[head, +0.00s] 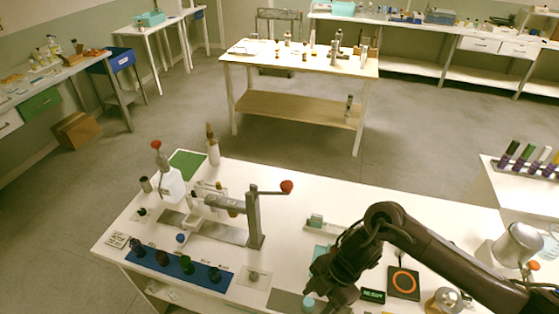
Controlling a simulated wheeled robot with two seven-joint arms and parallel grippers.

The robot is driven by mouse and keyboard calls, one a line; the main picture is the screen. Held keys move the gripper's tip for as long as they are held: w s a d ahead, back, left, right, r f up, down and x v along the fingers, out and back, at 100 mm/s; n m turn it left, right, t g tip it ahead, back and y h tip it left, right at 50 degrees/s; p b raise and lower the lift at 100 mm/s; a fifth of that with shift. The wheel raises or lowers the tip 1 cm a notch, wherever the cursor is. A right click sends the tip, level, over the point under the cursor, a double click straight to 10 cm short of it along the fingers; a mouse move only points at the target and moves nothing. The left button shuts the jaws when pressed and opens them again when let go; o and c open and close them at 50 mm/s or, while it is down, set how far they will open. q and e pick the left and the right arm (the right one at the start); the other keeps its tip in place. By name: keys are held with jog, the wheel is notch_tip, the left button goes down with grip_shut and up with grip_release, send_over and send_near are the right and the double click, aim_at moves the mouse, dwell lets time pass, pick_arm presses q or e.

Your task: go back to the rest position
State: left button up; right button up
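My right arm reaches in from the right, and its dark gripper (326,297) points down at the front of the white table (330,205). I cannot tell from here whether its fingers are apart or closed. A small teal-topped item (308,303) shows right beside the fingertips; whether they touch it is unclear. Several small dark bottles stand in a row on a blue mat (175,273) at the front left, among them a brown one (162,257), a green one (187,264) and a dark one (214,274). My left gripper is not in view.
A metal lever press with a red knob (287,186) stands left of my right arm. A white bottle (172,186) is behind the mat. A black pad with an orange ring (404,282) and a small display (373,296) lie beneath the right forearm. A tube rack (525,168) is far right.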

jog(key=w+a+r+m+t+y, duration=0.3)
jog(key=a+r+m+t, duration=0.25)
jog(key=a, duration=0.65)
jog(key=d+r+m+t+h, duration=0.3)
jog(key=d+r+m+h, duration=0.1)
jog(key=d+m, duration=0.65)
jog(key=s+d+f+m+g+h, duration=0.25)
jog(key=s+d+m, duration=0.35)
jog(key=s+d, duration=0.5)
notch_tip(320, 180, down, 32)
jog(key=d+f+g+b, duration=0.1)
jog(key=g+b, duration=0.1)
jog(key=b, duration=0.4)
pick_arm(q)
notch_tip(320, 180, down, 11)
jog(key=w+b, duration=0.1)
jog(key=b, duration=0.4)
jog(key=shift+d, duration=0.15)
pick_arm(e)
jog(key=s+d+f, duration=0.2)
jog(key=s+f, duration=0.8)
jog(key=f, duration=0.2)
jog(key=s+d+f+g, duration=0.1)
jog(key=s+f, duration=0.8)
jog(key=f, duration=0.4)
jog(key=shift+s+d+f+n+h, duration=0.25)
jog(key=shift+s+d+n+h, duration=0.05)
jog(key=shift+s+d+h, duration=0.05)
